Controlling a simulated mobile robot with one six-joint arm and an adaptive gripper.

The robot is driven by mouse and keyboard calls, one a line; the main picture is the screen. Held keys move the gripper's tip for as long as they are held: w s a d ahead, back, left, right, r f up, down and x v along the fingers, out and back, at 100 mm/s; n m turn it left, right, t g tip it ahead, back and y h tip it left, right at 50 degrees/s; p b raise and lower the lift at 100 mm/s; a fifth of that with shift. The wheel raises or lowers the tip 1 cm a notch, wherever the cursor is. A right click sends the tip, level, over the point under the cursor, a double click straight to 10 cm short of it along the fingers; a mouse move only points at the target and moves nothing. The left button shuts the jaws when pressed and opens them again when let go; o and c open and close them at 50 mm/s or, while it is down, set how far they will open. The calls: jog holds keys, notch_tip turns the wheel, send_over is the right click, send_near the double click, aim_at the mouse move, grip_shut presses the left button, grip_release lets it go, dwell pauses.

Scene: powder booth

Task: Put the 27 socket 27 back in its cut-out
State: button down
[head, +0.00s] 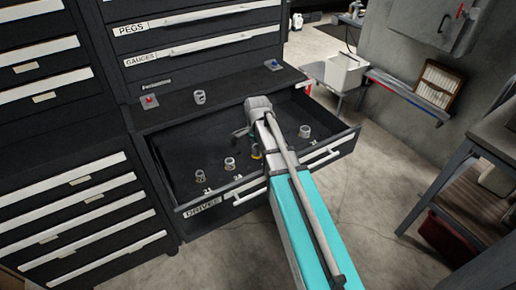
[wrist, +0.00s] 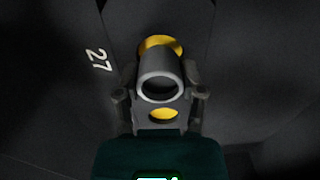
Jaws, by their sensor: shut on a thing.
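My gripper (wrist: 158,100) is shut on a grey cylindrical socket, taken as the 27 socket (wrist: 160,76), with a finger on each side and its open end towards the wrist camera. A yellow cut-out floor (wrist: 160,44) shows just beyond the socket, with a white "27" printed to its left. A second yellow patch (wrist: 163,114) shows below the socket, between the fingers. Whether the socket is above or partly in the cut-out, I cannot tell. In the head view, my gripper (head: 243,136) is over the open drawer, and my arm hides most of the held socket.
The open black drawer (head: 270,178) holds other sockets, on the left (head: 200,175), at the middle (head: 230,163) and on the right (head: 304,131). A grey socket-like piece (head: 200,97) stands on the ledge behind, between a red piece (head: 150,101) and a blue piece (head: 273,64).

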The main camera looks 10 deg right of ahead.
jog(key=shift+f+b, duration=0.7)
dwell(0.8)
jog(key=shift+c, duration=0.6)
grip_release()
jog(key=shift+r, duration=0.1)
